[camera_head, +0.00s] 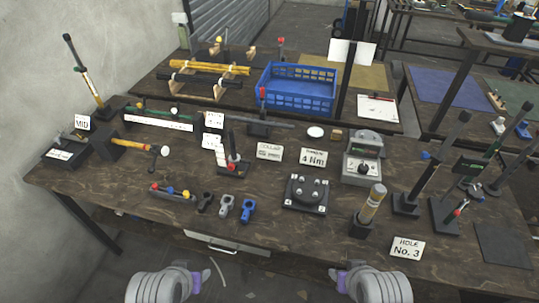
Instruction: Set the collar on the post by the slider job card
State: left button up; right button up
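Three small clamp-like pieces, perhaps collars, lie at the front middle of the table: a dark one (205,203), a grey one (226,206) and a blue one (247,210). A card whose top line reads COLLAR (269,152) stands behind them; its lower lines are too small to read. A card reading MID (82,122) stands at the far left near a tall tilted rod (88,75). I cannot tell which post goes with the slider card. My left gripper (207,281) and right gripper (338,281) are low in front of the table, apart from everything; their opening is unclear.
A torque card (313,157) reads 4 Nm, and a card reading HOLE No. 3 (407,247) stands front right. A dark block with silver knobs (306,207), a wooden-handled tool (373,203) and several upright posts crowd the right. A blue crate (296,104) sits behind.

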aim_at(237, 162)
jog(key=i+j+z, duration=0.1)
jog(key=z, duration=0.35)
jog(key=i+j+z, duration=0.25)
jog(key=z, duration=0.2)
